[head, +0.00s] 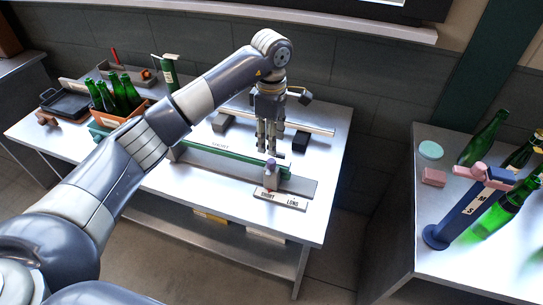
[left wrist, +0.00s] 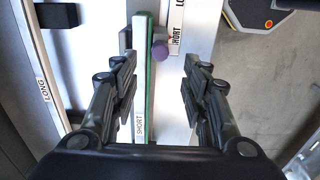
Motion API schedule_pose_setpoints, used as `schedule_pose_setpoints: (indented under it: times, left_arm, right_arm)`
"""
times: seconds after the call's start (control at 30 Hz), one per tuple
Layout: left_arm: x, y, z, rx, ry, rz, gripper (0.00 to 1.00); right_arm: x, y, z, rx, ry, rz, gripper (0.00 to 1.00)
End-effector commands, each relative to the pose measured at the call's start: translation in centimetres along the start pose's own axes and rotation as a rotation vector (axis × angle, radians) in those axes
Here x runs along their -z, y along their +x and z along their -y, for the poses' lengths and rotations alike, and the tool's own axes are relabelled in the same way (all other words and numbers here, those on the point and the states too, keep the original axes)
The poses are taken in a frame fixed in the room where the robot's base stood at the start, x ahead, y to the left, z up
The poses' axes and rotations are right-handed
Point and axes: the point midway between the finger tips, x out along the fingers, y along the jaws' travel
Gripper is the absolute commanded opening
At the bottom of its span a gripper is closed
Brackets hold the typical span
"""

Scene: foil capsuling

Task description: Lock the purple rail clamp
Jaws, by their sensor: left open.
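The purple rail clamp (head: 270,164) stands at the right part of the green rail (head: 235,161) on the left table. Its round purple knob also shows in the left wrist view (left wrist: 160,51), near the top centre. My left gripper (head: 268,148) points down just behind and above the clamp. In the left wrist view my left gripper (left wrist: 160,62) is open and empty, with the knob appearing between its fingertips. I cannot tell the exact height gap. The clamp's lower part is partly hidden. My right gripper is not in view.
A plate marked SHORT and LONG (head: 279,200) lies in front of the clamp. A bar with dark blocks (head: 301,141) lies behind the gripper. Green bottles in an orange crate (head: 128,118) stand at the left. A second table (head: 450,278) at right holds bottles and a blue stand (head: 460,215).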

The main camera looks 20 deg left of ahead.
Motion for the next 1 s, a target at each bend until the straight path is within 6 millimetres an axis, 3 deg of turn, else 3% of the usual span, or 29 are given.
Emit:
schedule_pose_setpoints:
  times: [0.2, 0.4, 0.83, 1.0]
  left_arm:
    - [-0.1, 4.1, 0.1, 0.005, -0.001, 0.003, 0.42]
    - [-0.1, 7.0, 0.1, 0.003, -0.001, 0.004, 0.42]
    - [-0.1, 8.2, 0.0, -0.001, 0.001, 0.004, 0.42]
    - [-0.1, 8.2, 0.0, -0.001, 0.001, 0.004, 0.04]
  right_arm:
    - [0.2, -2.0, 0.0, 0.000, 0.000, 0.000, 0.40]
    - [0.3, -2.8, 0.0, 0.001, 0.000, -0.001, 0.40]
    - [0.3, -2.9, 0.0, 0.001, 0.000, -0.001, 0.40]
    - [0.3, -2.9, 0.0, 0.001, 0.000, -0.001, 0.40]
